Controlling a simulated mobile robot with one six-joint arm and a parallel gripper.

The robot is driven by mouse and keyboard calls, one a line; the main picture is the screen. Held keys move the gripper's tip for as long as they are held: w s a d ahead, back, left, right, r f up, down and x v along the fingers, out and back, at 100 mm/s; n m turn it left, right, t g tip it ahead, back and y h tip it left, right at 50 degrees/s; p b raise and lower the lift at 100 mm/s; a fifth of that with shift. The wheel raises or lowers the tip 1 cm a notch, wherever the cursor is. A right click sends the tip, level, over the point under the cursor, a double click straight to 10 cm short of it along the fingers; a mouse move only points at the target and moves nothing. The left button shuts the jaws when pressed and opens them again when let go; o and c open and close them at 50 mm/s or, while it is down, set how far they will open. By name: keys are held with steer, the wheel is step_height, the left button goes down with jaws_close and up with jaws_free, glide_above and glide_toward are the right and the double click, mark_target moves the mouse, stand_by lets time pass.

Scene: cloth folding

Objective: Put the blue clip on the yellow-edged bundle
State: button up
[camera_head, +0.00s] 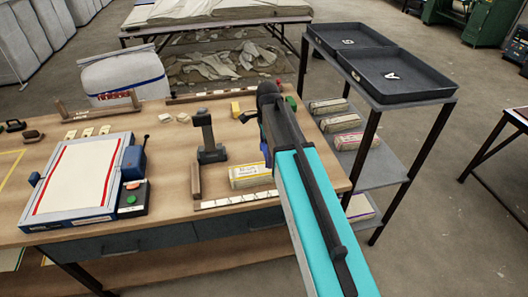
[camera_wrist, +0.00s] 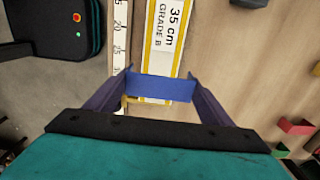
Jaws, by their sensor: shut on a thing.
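The yellow-edged bundle (camera_head: 249,182) lies near the front right of the workbench, beside a ruler strip. In the wrist view the bundle (camera_wrist: 166,45) carries a label reading 35 cm GRADE B and runs beneath my gripper. My gripper (camera_wrist: 160,82) is shut on the blue clip (camera_wrist: 160,89), which spans between its two dark fingers. The clip lies across the view of the bundle; I cannot tell whether it touches it. In the head view my arm comes down over the bundle's right end and mostly hides the fingers and clip.
A dark stand (camera_head: 209,140) rises behind the bundle. A white-topped press board (camera_head: 80,177) and a green-button box (camera_head: 132,200) are left. Red (camera_wrist: 295,127) and green pieces lie to the right in the wrist view. A rack with black trays (camera_head: 398,76) stands right of the bench.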

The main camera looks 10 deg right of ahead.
steer(key=shift+f+b, duration=2)
steer(key=shift+f, duration=2.2)
steer(key=o, duration=0.8)
steer(key=shift+c, duration=0.2)
steer(key=shift+r+b, duration=1.3)
steer(key=shift+r, duration=5.6)
